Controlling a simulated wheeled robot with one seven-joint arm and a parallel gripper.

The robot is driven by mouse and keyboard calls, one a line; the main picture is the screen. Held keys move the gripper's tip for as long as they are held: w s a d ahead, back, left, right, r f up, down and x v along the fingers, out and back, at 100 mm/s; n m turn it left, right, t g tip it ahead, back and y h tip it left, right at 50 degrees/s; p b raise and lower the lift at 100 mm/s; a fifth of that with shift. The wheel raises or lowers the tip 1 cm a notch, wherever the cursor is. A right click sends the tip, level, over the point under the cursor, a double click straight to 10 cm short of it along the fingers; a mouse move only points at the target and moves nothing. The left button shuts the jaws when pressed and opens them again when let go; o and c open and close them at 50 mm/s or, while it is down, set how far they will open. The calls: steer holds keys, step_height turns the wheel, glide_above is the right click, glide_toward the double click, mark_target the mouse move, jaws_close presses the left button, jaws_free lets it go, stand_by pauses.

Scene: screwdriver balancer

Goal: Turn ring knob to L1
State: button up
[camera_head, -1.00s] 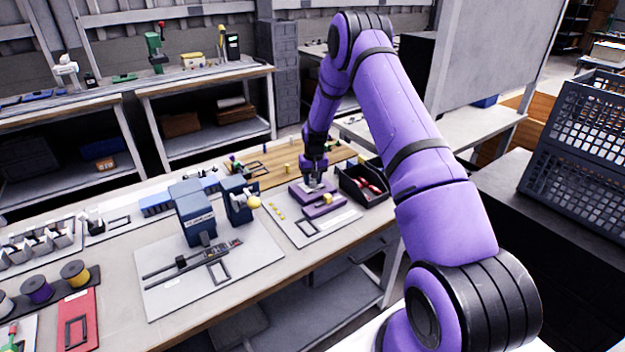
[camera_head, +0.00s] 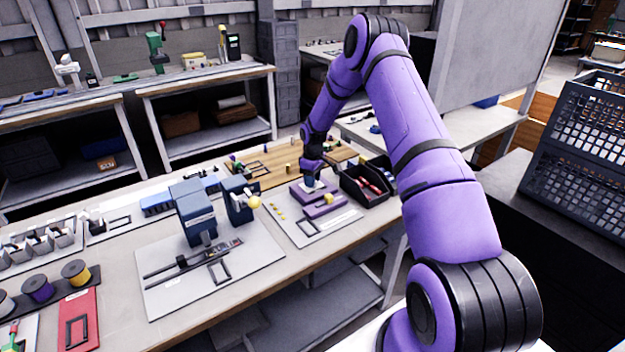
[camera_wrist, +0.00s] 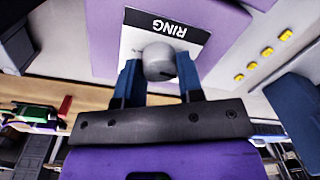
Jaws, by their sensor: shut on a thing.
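The ring knob (camera_wrist: 158,62) is a grey round knob on the purple unit. In the head view my gripper (camera_head: 313,178) is at the purple unit (camera_head: 322,208), and the knob is hidden there. I cannot read an L1 mark in either view.
A black bin (camera_head: 366,186) with red-handled tools stands close on the right of the purple unit. Several yellow pieces (camera_wrist: 267,52) lie on the pale board. A blue machine with a yellow ball (camera_head: 254,202) stands to the left. A wooden board (camera_head: 275,165) lies behind.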

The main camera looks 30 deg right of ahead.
steer(key=shift+n, duration=0.7)
steer(key=o, duration=0.9)
steer(key=r, duration=1)
steer(key=shift+w+d+r, duration=0.15)
steer(key=shift+d+r, duration=0.05)
steer(key=shift+r, duration=0.2)
